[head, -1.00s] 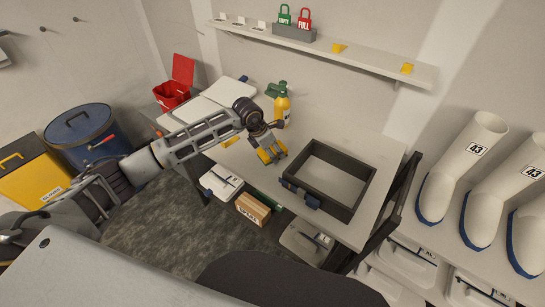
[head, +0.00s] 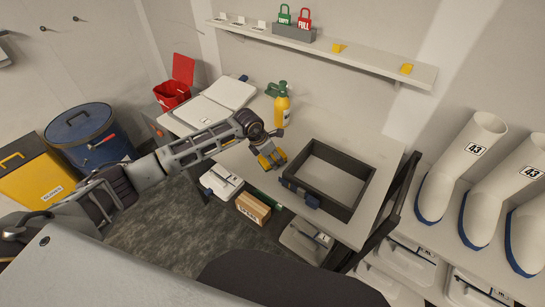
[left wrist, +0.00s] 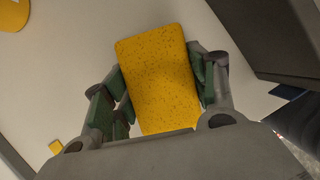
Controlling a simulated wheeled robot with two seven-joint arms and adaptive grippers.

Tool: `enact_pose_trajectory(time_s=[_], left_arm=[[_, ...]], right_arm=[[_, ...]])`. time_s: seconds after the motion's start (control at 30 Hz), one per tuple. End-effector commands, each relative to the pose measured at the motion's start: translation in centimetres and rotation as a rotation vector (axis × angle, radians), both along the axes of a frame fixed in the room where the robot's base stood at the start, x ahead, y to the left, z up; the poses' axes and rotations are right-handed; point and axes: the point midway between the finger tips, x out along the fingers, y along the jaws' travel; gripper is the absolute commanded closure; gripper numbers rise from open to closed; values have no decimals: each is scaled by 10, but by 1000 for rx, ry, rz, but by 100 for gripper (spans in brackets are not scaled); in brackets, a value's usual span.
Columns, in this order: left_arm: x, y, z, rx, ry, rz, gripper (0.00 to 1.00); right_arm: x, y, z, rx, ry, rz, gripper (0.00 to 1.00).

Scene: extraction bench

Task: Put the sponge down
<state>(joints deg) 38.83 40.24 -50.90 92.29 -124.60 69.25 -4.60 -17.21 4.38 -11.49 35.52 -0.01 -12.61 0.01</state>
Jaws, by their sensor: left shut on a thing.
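My left gripper (head: 272,160) is over the bench top, to the left of the black frame-shaped tray. In the left wrist view (left wrist: 160,95) its two fingers are shut on a yellow speckled sponge (left wrist: 160,80), one on each long side. The sponge's lower end is hidden behind the gripper body. In the head view only a bit of yellow shows at the gripper, and I cannot tell whether the sponge touches the bench. My right gripper is not in view.
The black tray (head: 361,205) stands on the white bench (head: 322,126). A yellow bottle (head: 282,108) stands behind my gripper. A shelf (head: 375,60) runs along the wall.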

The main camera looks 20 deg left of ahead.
Motion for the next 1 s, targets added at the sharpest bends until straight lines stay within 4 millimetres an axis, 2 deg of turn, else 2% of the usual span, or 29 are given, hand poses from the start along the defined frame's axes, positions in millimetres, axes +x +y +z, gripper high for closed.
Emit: enact_pose_trajectory(time_s=[0.23,0.27,0.4,1.0], left_arm=[[0,0,-3,0,0,0,62],[0,0,-3,0,0,0,39],[0,0,-2,0,0,0,21],[0,1,4,0,-2,-1,21]], right_arm=[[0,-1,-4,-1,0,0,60],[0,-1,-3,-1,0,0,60],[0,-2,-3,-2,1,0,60],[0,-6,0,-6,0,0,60]])
